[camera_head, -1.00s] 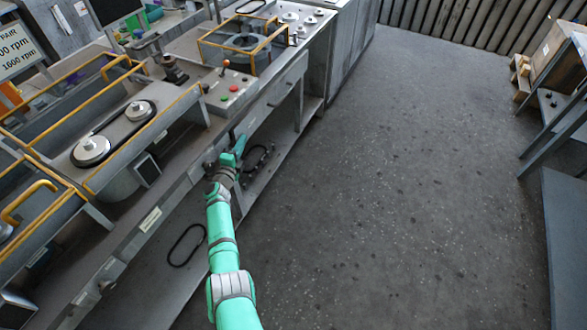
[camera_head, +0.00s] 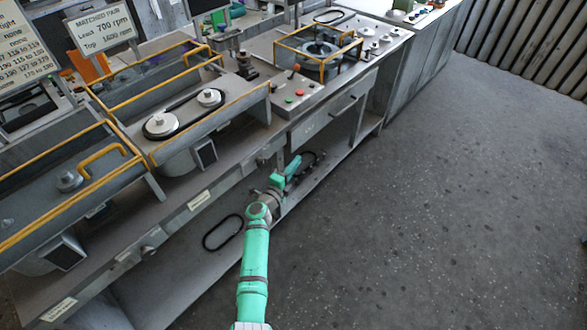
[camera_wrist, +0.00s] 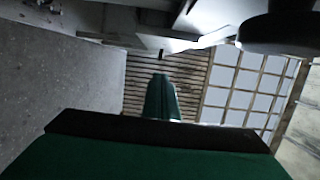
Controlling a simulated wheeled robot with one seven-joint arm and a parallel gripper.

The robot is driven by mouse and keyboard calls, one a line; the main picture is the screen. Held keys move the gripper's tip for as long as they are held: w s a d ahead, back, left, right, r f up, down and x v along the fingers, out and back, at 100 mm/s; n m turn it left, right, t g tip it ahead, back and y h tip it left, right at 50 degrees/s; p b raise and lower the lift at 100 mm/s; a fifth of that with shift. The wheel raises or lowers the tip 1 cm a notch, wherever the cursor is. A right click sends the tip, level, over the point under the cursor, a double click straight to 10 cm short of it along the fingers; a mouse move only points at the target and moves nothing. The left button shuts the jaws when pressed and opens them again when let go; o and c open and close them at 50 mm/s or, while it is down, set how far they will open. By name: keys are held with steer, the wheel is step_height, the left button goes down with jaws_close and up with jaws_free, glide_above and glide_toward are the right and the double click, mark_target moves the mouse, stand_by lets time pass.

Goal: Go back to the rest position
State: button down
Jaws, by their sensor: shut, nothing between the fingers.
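My gripper (camera_head: 286,171) is at the end of my green arm, low in front of the bench and beside its lower shelf. It is shut and holds nothing. In the wrist view a green finger (camera_wrist: 160,98) points away toward a slatted wall, with a wide dark green part below it. No held object shows there.
The long grey bench (camera_head: 235,165) runs diagonally from lower left to upper right, close to my gripper. Belts (camera_head: 222,232) lie on its lower shelf. Yellow-railed pulley units (camera_head: 185,112) and a control box (camera_head: 296,97) stand on top. The grey floor (camera_head: 430,220) at right is open.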

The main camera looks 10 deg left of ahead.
steer(key=shift+v, duration=1.15)
steer(key=s+d+n+t, duration=0.2)
steer(key=s+d+n, duration=0.5)
steer(key=s+d, duration=0.5)
steer(key=s+d+n+y, duration=0.4)
steer(key=s+d+n, duration=0.3)
steer(key=s, duration=0.6)
steer(key=s+r+n+g+y, duration=0.15)
steer(key=s+n, duration=0.35)
steer(key=s, duration=1.3)
steer(key=s+a+r+n+g, duration=0.1)
steer(key=s+a+r, duration=0.2)
steer(key=s, duration=0.4)
steer(key=s+a+r+n+g, duration=0.1)
steer(key=s+a+r, duration=0.2)
steer(key=s, duration=0.4)
steer(key=shift+s+r+n, duration=0.15)
steer(key=shift+r+n, duration=0.15)
steer(key=shift+r, duration=0.3)
